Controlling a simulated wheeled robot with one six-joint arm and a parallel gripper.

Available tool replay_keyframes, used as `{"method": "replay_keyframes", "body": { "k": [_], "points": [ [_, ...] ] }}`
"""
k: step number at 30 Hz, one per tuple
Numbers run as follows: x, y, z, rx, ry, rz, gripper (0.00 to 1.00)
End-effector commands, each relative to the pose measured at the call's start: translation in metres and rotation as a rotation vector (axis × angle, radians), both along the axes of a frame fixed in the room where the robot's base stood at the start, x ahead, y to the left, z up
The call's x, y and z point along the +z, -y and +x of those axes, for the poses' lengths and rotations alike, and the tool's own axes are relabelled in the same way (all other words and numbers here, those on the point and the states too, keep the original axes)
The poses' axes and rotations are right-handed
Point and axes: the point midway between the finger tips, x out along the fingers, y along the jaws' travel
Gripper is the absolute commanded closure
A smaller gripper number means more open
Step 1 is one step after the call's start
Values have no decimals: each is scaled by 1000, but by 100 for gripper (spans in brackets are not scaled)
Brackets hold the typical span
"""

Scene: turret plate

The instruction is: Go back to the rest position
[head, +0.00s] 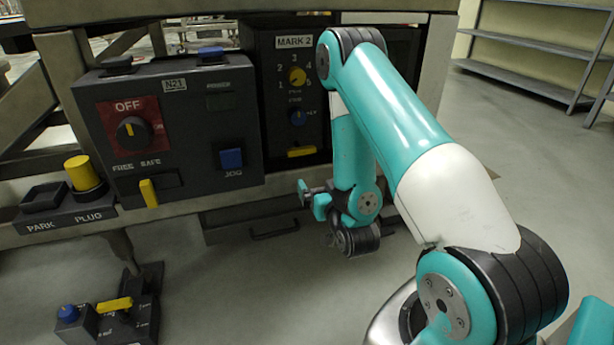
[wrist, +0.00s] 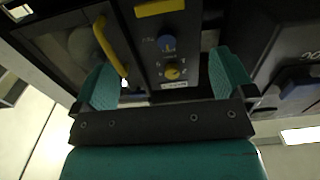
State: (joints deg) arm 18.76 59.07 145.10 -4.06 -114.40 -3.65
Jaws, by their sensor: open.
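My gripper (head: 312,194) is below and in front of the MARK 2 panel (head: 288,72) in the head view, low on the bent teal and white arm. In the wrist view my gripper (wrist: 172,82) has its two teal fingers spread wide, with nothing held between them. The MARK 2 panel shows beyond the fingers, upside down, with its yellow knob (wrist: 172,73) and blue knob (wrist: 167,44). The fingers look apart from the panel.
The dark N21 box (head: 190,112) with a red OFF dial plate stands left of the MARK 2 panel. A yellow plug (head: 80,172) sits at the far left. A low pedal-like unit (head: 112,318) is on the floor. Shelves (head: 540,45) stand back right; floor between is open.

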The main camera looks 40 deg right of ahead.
Motion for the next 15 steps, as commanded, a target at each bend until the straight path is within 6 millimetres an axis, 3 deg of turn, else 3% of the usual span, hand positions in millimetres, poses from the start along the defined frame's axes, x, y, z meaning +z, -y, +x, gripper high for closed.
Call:
{"method": "replay_keyframes", "body": {
  "k": [8,15],
  "points": [
    [1,0,1,3,-4,1,0],
    [7,-20,25,80,-187,66,0]
  ]
}}
